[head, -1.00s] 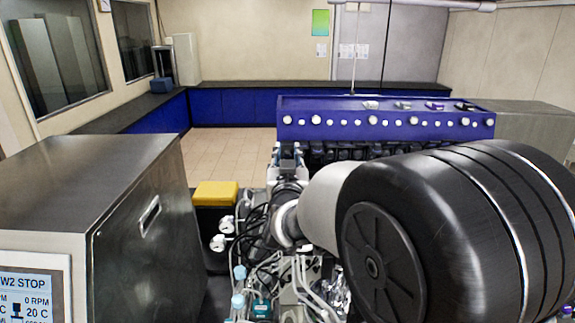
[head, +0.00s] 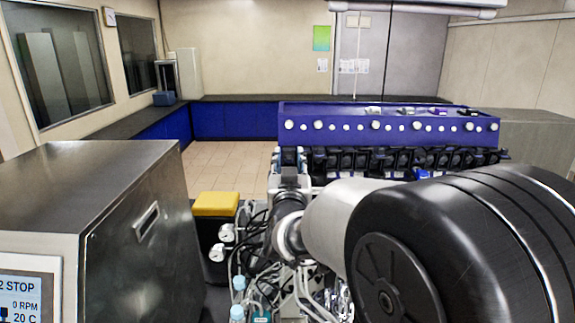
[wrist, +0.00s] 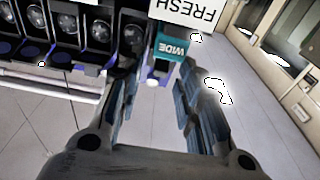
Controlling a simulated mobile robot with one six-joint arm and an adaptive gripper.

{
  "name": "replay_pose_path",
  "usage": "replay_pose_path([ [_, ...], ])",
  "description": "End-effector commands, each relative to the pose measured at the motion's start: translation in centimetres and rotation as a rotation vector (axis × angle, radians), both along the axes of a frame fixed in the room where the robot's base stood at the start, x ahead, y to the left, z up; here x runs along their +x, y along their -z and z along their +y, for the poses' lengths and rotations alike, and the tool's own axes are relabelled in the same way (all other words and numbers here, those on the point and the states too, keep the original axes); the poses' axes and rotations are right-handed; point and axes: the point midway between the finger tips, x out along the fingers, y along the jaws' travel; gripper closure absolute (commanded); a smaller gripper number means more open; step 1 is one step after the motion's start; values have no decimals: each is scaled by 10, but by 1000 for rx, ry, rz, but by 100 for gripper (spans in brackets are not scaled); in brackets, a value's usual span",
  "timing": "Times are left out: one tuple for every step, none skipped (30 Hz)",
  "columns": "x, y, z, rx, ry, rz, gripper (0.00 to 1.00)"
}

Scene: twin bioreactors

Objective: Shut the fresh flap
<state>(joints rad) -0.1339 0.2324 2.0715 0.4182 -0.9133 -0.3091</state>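In the wrist view, a white sign reading FRESH (wrist: 187,10) shows upside down at the top edge, partly cut off. Just below it is a teal tag reading WIDE (wrist: 172,47), with a small white end beneath. I cannot make out the flap itself or whether it is open. My gripper (wrist: 156,82) has its fingers apart with nothing held between them. The tag shows beyond the gap, near the fingertips.
A blue-topped rack (head: 390,124) with a row of black holders stands beyond my arm. Dark holders (wrist: 100,28) with clear round fronts show left in the wrist view. A steel cabinet (head: 145,225) stands left, near a yellow-topped box (head: 215,204). Floor (head: 225,165) is free behind.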

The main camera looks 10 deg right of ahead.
Motion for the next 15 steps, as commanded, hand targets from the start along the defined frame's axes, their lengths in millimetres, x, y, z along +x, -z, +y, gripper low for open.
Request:
replay_pose_path([
  [-2, 0, 1, 0, -1, 0, 67],
  [-4, 0, 1, 0, -1, 0, 67],
  [-8, 1, 2, 0, -1, 1, 67],
  [-12, 2, 3, 0, -1, 1, 67],
  [-17, 2, 4, 0, -2, 1, 67],
  [-24, 3, 5, 0, -2, 0, 67],
  [-30, 4, 7, 0, -2, 0, 67],
  [-36, 4, 8, 0, -3, 0, 67],
  [-45, 5, 10, 0, -3, 0, 67],
  [-52, 6, 11, 0, -2, 0, 67],
  [-58, 7, 13, 0, -3, 1, 67],
  [-67, 8, 15, -1, -4, 0, 67],
  [-73, 9, 16, -1, -3, -1, 67],
  [-79, 10, 17, 0, -3, 0, 67],
  [-86, 11, 18, 0, -3, 0, 67],
])
